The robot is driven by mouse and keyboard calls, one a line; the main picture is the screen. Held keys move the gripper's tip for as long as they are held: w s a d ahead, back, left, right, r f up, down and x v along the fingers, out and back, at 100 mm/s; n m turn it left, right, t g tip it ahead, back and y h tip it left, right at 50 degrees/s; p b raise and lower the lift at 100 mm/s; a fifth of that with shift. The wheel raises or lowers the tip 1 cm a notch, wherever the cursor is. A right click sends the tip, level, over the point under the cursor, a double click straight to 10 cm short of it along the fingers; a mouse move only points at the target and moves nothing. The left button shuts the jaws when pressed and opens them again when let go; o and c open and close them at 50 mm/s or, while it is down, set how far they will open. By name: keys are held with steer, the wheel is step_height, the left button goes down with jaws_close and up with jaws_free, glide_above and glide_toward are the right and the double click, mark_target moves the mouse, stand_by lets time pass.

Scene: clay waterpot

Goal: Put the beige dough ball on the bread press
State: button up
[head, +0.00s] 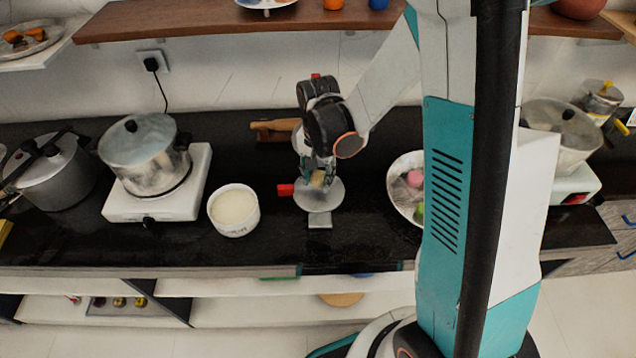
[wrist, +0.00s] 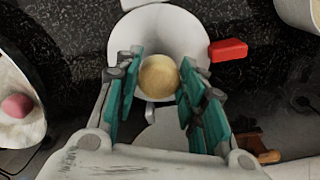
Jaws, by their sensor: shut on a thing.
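The beige dough ball (wrist: 158,75) sits between the teal fingers of my gripper (wrist: 157,88) in the wrist view. A small part of the ball (head: 318,178) shows at the fingertips in the head view. My gripper (head: 318,182) is shut on the ball and points down over the bread press. The press shows as a pale round plate (head: 322,199) with a red piece (head: 285,190) at its left side. In the wrist view the plate (wrist: 180,32) lies behind the ball. I cannot tell whether the ball touches the plate.
A white tub (head: 234,212) stands left of the press. A bowl (head: 397,170) with a pink ball (head: 414,179) and a green ball is to the right, partly behind my arm. A pot (head: 143,160) on a white stove is farther left. The counter's front strip is clear.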

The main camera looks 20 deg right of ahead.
steer(key=shift+f+b, duration=0.3)
steer(key=shift+f, duration=1.05)
steer(key=shift+f, duration=0.15)
steer(key=o, duration=1)
steer(key=shift+o, duration=0.2)
step_height(320, 180, up, 13)
steer(key=p, duration=0.4)
step_height(320, 180, up, 9)
steer(key=n+t, duration=0.3)
steer(key=n, duration=0.1)
glide_above(318, 183)
steer(key=s, duration=0.6)
steer(key=s+r+n+t, duration=0.4)
steer(key=s+r, duration=0.1)
steer(key=s, duration=0.3)
steer(key=shift+s+d+r+n, duration=0.2)
steer(key=shift+r+n, duration=0.05)
steer(key=shift+n, duration=0.05)
